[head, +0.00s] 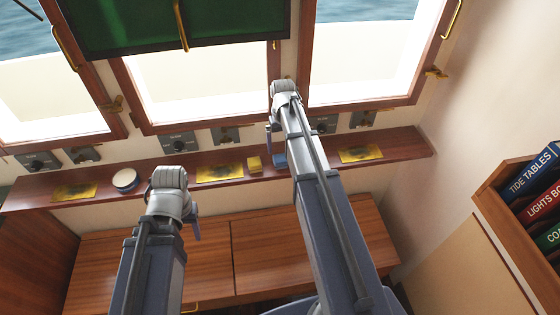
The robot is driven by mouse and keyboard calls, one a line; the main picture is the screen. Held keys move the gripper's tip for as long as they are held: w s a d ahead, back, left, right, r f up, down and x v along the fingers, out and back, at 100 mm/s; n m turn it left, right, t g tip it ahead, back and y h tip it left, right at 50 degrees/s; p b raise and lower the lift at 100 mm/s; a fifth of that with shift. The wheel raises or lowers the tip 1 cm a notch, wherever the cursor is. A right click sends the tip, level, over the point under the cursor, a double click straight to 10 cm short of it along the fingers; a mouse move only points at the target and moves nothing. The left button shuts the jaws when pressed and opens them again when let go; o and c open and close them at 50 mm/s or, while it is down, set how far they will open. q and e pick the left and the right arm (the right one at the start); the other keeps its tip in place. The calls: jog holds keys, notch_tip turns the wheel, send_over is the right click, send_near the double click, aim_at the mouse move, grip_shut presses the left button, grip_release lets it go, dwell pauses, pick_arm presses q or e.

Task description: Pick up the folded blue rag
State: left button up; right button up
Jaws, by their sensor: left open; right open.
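A small blue item, which looks like the folded blue rag (279,160), lies on the wooden window shelf, partly hidden behind my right arm. My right gripper (271,136) shows only in part beside its wrist, above and just left of the rag in the picture. It is open and apart from the rag as far as I can see. My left gripper (194,226) is mostly hidden by its own wrist, in front of the shelf at left of centre. It is open, and I see nothing held in it.
On the shelf (400,146) are a yellow block (254,164) close left of the rag, a round tin (126,180) and brass plates (220,173). Windows and switch boxes (179,142) stand behind. Wooden cabinets (262,254) are below. A bookcase (490,200) stands at right.

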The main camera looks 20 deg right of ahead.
aim_at(280, 158)
jog(key=shift+w+a+f+b, duration=0.1)
jog(key=shift+f+b, duration=1.2)
jog(key=shift+w+a+f+b, duration=0.15)
jog(key=shift+f+b, duration=1.1)
jog(key=shift+f, duration=0.1)
jog(key=shift+w+a+f+b, duration=0.1)
jog(key=shift+f+b, duration=1.2)
jog(key=shift+r, duration=0.1)
jog(key=shift+c, duration=0.2)
jog(key=c, duration=1.4)
jog(key=shift+r, duration=0.1)
notch_tip(280, 158, up, 10)
jog(key=p, duration=1)
